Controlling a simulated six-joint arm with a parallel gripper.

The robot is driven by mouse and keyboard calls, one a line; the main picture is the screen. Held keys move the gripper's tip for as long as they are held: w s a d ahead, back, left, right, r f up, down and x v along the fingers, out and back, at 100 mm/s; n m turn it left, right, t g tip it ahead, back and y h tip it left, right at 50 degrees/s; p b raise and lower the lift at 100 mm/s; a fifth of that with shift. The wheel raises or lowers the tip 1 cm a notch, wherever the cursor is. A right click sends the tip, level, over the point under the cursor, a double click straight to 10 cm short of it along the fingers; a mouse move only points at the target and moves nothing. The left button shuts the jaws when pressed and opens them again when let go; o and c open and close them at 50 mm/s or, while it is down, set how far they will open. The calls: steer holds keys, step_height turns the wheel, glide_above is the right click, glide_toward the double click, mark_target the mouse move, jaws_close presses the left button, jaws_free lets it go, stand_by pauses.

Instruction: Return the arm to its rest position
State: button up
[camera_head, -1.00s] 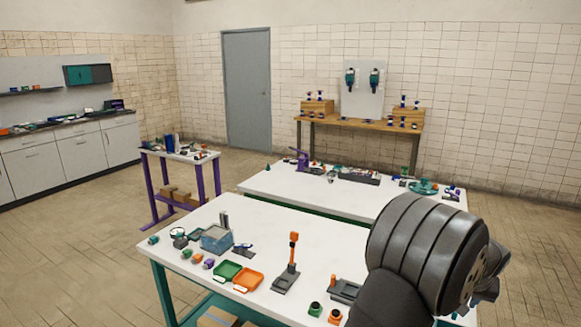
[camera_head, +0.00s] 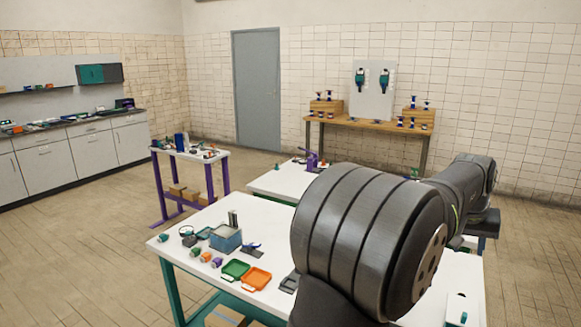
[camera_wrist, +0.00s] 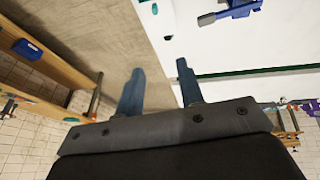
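My arm (camera_head: 365,240) fills the lower right of the head view, with its far links reaching up and to the right over the tables. In the wrist view my gripper (camera_wrist: 160,70) has its two blue-grey fingers apart, with nothing between them. Pale floor and the edge of a white tabletop (camera_wrist: 260,40) show beyond the fingers.
Open floor lies to the left.

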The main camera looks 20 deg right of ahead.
steer(key=x, duration=0.5)
steer(key=shift+w+d+f, duration=0.1)
steer(key=shift+w, duration=0.2)
jaws_close()
steer(key=s+f+m+g+h, duration=0.1)
steer(key=s+f+m+h, duration=0.15)
steer(key=f+m, duration=0.4)
steer(key=m, duration=1)
glide_toward(466, 326)
steer(key=shift+h, duration=0.35)
steer(key=s+f, duration=0.3)
steer(key=f, duration=0.1)
steer(key=shift+a, duration=0.35)
steer(key=shift+w+d+f, duration=0.2)
steer(key=shift+w+d, duration=1.35)
steer(key=shift+d, duration=0.05)
